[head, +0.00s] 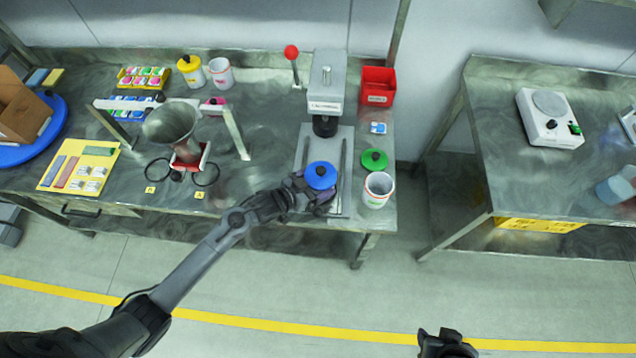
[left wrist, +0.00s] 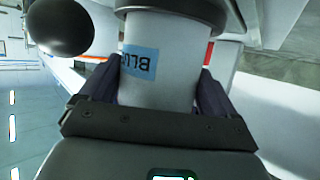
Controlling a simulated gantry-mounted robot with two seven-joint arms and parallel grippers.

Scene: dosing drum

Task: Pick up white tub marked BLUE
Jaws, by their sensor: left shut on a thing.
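The white tub marked BLUE (left wrist: 165,85) fills the middle of the left wrist view, with a blue label on its side. I cannot tell whether the tub is touching the press base. My right gripper (head: 446,345) is partly in view at the bottom edge, and its jaws are unclear.
The grey press (head: 326,85) has a red-knobbed lever and stands behind the tub. An open white tub (head: 377,190) and a green lid (head: 374,159) are close on the right. A funnel stand (head: 172,125) is to the left. The floor before the bench is clear.

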